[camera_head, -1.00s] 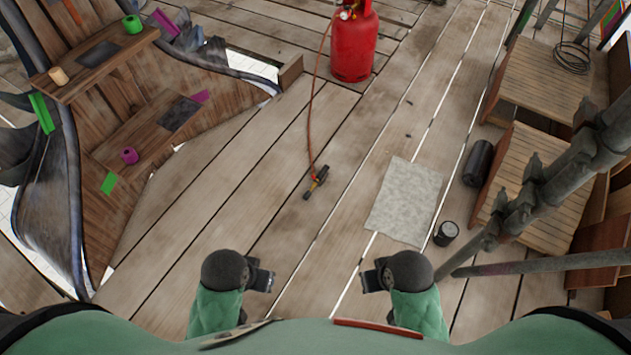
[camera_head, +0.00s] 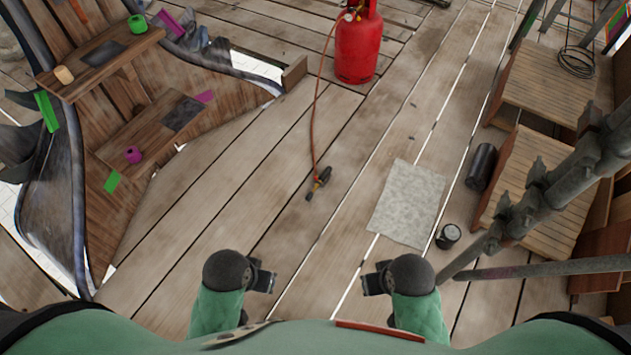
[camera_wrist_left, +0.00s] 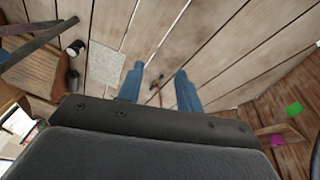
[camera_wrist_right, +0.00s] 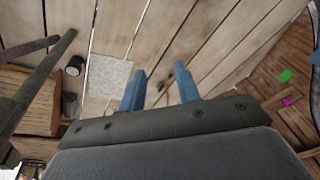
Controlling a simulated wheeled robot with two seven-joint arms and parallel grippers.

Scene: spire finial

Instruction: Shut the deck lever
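I cannot make out for certain which thing is the deck lever. A small dark torch-like tool (camera_head: 318,184) with an orange-red part lies on the planks in the middle, at the end of a thin reddish hose (camera_head: 317,110). The hose runs to a red gas cylinder (camera_head: 357,45) with a fitting on top. My left gripper (camera_head: 264,277) is open and empty, low in the head view. My right gripper (camera_head: 370,280) is open and empty, to its right. Both are apart from the tool. In the left wrist view the tool (camera_wrist_left: 156,92) shows between the blue fingers.
A grey sheet (camera_head: 407,203) lies right of the tool, with a dark can (camera_head: 448,236) and a black cylinder (camera_head: 481,166) beside it. Wooden crates (camera_head: 528,180) and grey poles (camera_head: 530,200) stand at right. A wooden stepped structure (camera_head: 150,128) is at left.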

